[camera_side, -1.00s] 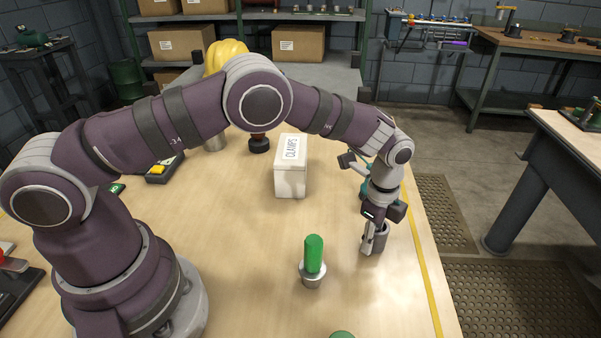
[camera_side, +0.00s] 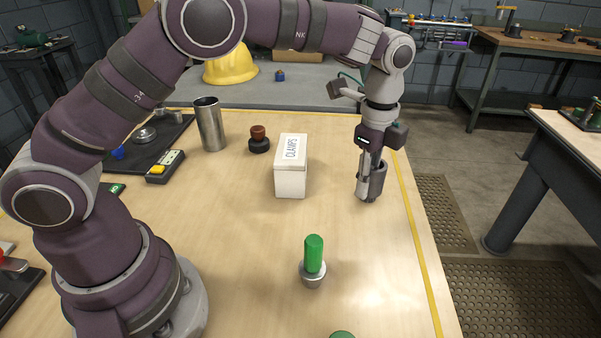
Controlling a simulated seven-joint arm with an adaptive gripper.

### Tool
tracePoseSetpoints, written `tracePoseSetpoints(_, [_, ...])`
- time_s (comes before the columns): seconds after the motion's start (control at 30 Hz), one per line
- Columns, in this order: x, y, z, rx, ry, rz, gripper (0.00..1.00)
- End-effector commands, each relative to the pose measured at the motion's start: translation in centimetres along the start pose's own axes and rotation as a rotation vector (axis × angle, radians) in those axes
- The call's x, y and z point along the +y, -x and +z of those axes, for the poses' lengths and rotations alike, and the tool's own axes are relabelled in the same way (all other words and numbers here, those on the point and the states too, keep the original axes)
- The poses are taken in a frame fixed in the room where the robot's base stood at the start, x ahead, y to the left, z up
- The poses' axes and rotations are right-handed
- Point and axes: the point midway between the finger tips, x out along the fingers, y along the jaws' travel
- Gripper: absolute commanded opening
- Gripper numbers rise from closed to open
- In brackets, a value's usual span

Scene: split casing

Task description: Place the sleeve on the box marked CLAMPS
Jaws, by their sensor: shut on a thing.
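The box marked CLAMPS (camera_side: 291,180) is white, with its label on the lid, and stands upright near the middle of the table. Its lid is bare. My gripper (camera_side: 368,183) points down to the right of the box, apart from it. It is shut on the sleeve (camera_side: 378,184), a short dark grey cylinder, partly hidden by a finger. I cannot tell how far the sleeve is above the table.
A green peg (camera_side: 314,254) stands in a metal base in front of the box. A red-brown knob (camera_side: 258,140) and a tall metal cylinder (camera_side: 210,125) stand behind and left. A button box (camera_side: 165,167) lies left. The table between sleeve and box is clear.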

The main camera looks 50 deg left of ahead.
Motion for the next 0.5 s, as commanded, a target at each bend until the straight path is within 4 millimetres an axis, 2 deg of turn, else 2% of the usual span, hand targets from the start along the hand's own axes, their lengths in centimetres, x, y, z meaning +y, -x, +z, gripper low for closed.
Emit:
tracePoseSetpoints(0.17, [2.8,2.6,7.1,-0.020,0.080,-0.012,0.00])
tracePoseSetpoints(0.3, [7.2,3.4,12.0,-0.019,0.141,-0.010,0.00])
tracePoseSetpoints(0.4, [10.4,3.3,14.1,-0.009,0.172,-0.005,0.00])
tracePoseSetpoints(0.5, [12.9,2.9,15.2,0.002,0.191,-0.001,0.00])
